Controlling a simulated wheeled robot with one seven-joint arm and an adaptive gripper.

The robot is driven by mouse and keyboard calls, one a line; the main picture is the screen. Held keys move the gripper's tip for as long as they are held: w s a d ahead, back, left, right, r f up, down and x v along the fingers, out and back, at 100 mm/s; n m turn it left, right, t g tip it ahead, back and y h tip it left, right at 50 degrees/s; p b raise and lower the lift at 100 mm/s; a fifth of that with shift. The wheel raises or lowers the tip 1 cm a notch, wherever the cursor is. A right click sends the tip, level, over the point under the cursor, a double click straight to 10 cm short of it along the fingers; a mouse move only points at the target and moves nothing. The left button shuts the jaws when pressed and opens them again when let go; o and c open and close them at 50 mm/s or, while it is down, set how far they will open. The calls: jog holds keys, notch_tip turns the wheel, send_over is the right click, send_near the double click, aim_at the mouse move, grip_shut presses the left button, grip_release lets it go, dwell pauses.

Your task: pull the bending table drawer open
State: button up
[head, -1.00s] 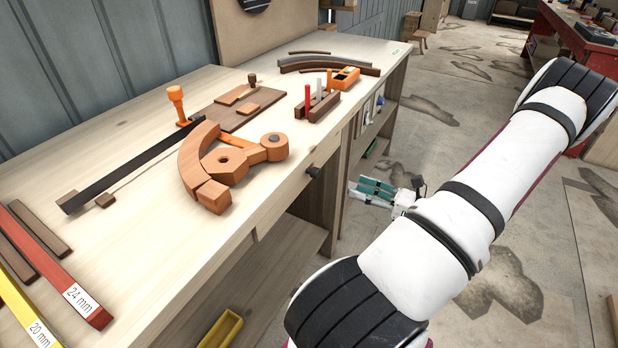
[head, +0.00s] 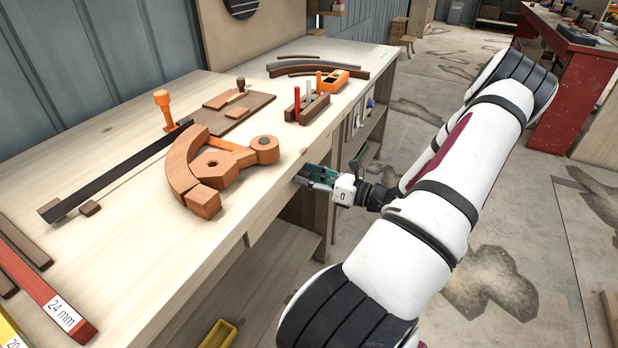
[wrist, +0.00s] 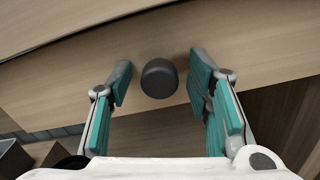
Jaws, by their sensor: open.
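The bending table (head: 110,250) is a pale wooden bench along the left of the head view. Its drawer front (wrist: 220,60) shows in the wrist view as a light wood panel under the tabletop edge, with no visible gap. A round dark knob (wrist: 160,78) sticks out of it. My gripper (wrist: 157,82) is open, with one teal-padded finger on each side of the knob and a gap on both sides. In the head view my gripper (head: 312,176) is at the table's front edge, and the knob is hidden there.
A curved wooden bending form (head: 200,165) and a dark strip (head: 115,172) lie on the tabletop. A holder with coloured pens (head: 307,106) stands near the front edge. Open shelves lie below.

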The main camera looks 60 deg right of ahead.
grip_shut()
jog(key=s+d+p, duration=0.1)
jog(key=s+p, duration=0.4)
jog(key=s, duration=1.7)
jog(key=shift+s+d+p, duration=0.35)
jog(key=shift+p, duration=0.05)
grip_release()
jog(key=s+d, duration=0.1)
jog(key=s, duration=1.1)
